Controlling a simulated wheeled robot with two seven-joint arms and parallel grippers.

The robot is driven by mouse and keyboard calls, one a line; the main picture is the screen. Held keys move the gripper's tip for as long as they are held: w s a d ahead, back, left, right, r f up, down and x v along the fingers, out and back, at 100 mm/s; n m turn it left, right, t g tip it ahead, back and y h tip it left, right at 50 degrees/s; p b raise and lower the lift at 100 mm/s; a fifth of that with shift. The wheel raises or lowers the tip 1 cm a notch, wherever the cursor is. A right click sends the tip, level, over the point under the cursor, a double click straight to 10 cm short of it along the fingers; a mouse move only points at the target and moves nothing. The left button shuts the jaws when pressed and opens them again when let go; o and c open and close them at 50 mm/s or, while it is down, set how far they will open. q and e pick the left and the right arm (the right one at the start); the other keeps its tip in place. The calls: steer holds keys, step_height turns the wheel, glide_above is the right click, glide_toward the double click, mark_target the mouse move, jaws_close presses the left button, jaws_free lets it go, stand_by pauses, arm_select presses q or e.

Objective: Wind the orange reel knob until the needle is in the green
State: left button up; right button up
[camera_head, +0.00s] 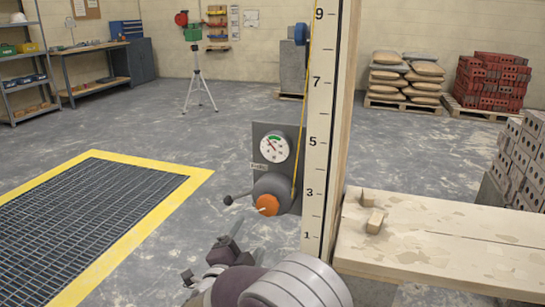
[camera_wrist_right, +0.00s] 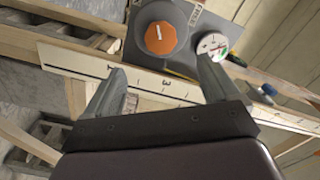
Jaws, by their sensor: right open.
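The orange reel knob (camera_head: 267,205) with a white mark sits on a grey drum on a grey panel (camera_head: 263,135) beside the tall scale board. It shows at the top of the right wrist view (camera_wrist_right: 160,38). Above it is a white round gauge (camera_head: 274,147) with a green band at the top; its needle seems to point up and left, outside the green. The gauge also shows in the right wrist view (camera_wrist_right: 213,44). My right gripper (camera_head: 212,255) is open and empty, below and left of the knob, apart from it. My left gripper is not in view.
A yellow line runs up beside the numbered scale board (camera_head: 323,130). A plank bench (camera_head: 440,245) with small wood blocks stands right. The yellow-edged floor grate (camera_head: 95,215) lies left.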

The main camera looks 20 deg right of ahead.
mark_target(266, 209)
steer(key=w+d+n+p, duration=0.2)
steer(key=w+n+p, duration=0.1)
steer(key=n, duration=0.1)
steer(key=w+d+n+p, duration=0.2)
steer(key=w+n+p, duration=0.2)
steer(key=w+d+n+p, duration=0.3)
steer(key=n, duration=0.1)
steer(key=shift+w+n, duration=0.2)
steer(key=shift+n, duration=0.2)
steer(key=c, duration=1.1)
